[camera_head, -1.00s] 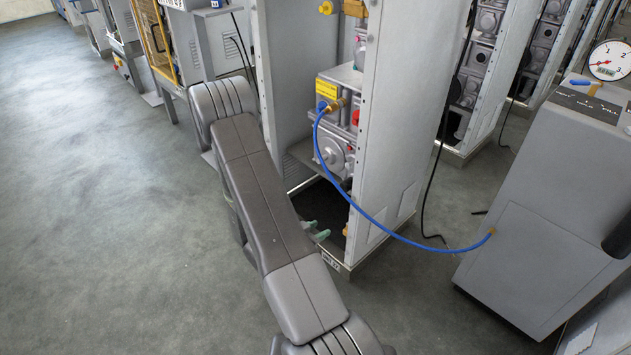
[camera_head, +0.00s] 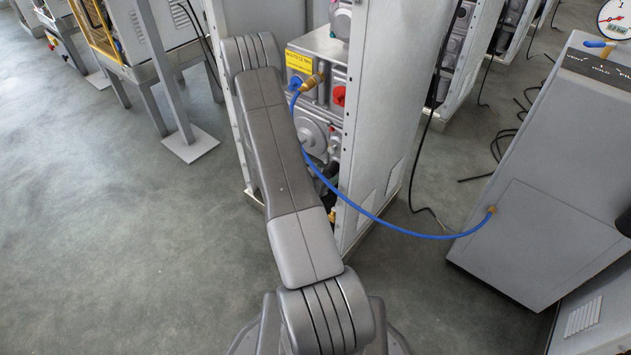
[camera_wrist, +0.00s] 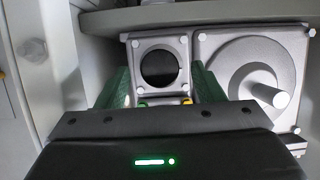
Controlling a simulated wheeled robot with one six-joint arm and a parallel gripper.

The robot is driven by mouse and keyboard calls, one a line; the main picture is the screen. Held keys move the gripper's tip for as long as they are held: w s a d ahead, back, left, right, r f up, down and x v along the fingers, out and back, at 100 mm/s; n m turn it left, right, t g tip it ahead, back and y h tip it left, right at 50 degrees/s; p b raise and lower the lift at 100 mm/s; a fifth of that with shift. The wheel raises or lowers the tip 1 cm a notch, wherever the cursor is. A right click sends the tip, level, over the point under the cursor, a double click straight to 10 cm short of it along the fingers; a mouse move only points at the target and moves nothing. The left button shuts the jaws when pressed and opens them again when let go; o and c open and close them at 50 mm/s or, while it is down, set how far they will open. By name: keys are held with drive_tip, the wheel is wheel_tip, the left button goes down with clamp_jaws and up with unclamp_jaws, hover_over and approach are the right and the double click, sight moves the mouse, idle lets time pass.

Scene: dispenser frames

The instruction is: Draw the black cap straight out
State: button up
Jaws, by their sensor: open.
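The black cap (camera_wrist: 159,68) shows in the wrist view as a dark round face in a square grey flange with bolts at its corners. My gripper (camera_wrist: 162,80) is open, with one green finger to the left of the flange and one to the right. The fingers point toward the flange and the cap lies between them in the picture. I cannot tell whether they touch anything. In the head view my gripper and the cap are hidden behind my arm and the cabinet.
A grey housing with a round boss and light shaft (camera_wrist: 270,95) sits right of the flange. A cabinet wall (camera_wrist: 45,85) stands at left, and a ledge (camera_wrist: 200,15) runs above. A blue hose (camera_head: 385,222) runs from the dispenser to the grey console (camera_head: 550,200). Floor at left is clear.

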drive_tip(key=shift+x, duration=1.25)
drive_tip(key=c, duration=1.1)
drive_tip(key=shift+o, duration=0.2)
drive_tip(key=s+a+b, duration=0.1)
drive_tip(key=s+a, duration=0.3)
drive_tip(key=s, duration=0.2)
drive_tip(key=shift+s+a, duration=0.25)
drive_tip(key=shift+a, duration=0.15)
